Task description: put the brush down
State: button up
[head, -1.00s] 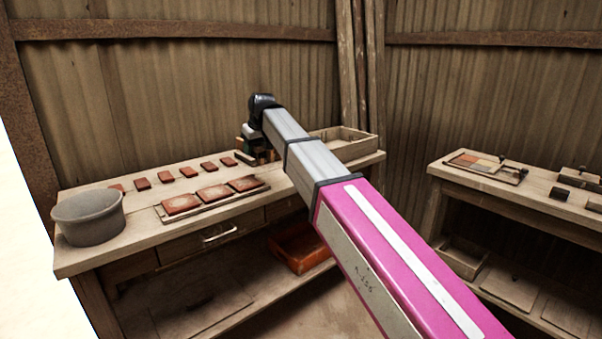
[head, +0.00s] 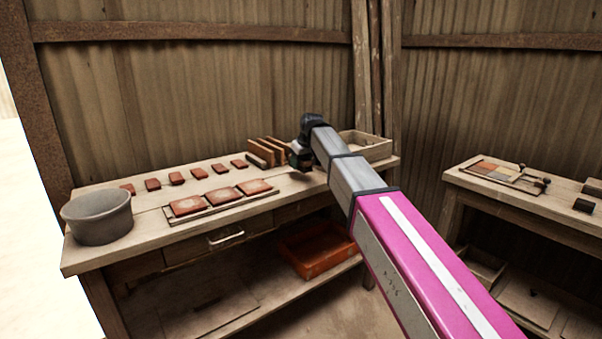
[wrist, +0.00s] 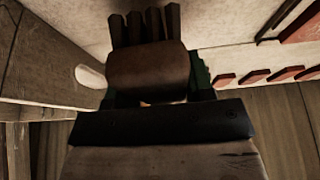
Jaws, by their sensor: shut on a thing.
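My gripper (head: 301,158) is over the right end of the long wooden bench (head: 150,243), just right of the upright wooden slats. In the wrist view, a brown block (wrist: 148,68) sits between the green-edged fingers; I take it for part of the brush. My gripper is shut on it. A dark band and a streaked brown surface fill the lower wrist view, and I cannot tell whether they belong to the brush. In the head view the brush is hidden by my gripper and arm, so its gap to the bench is unclear.
Upright slats (head: 266,151) stand near the gripper, with an open wooden tray (head: 368,148) behind it. Three tiles on a board (head: 220,203), several small red pieces (head: 177,178) and a grey tub (head: 98,216) lie further left. A second bench (head: 530,200) stands right.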

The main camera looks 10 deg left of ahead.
aim_at(301, 178)
jog(key=shift+f, duration=2.05)
jog(key=shift+f, duration=0.1)
jog(key=o, duration=0.9)
jog(key=shift+f, duration=0.1)
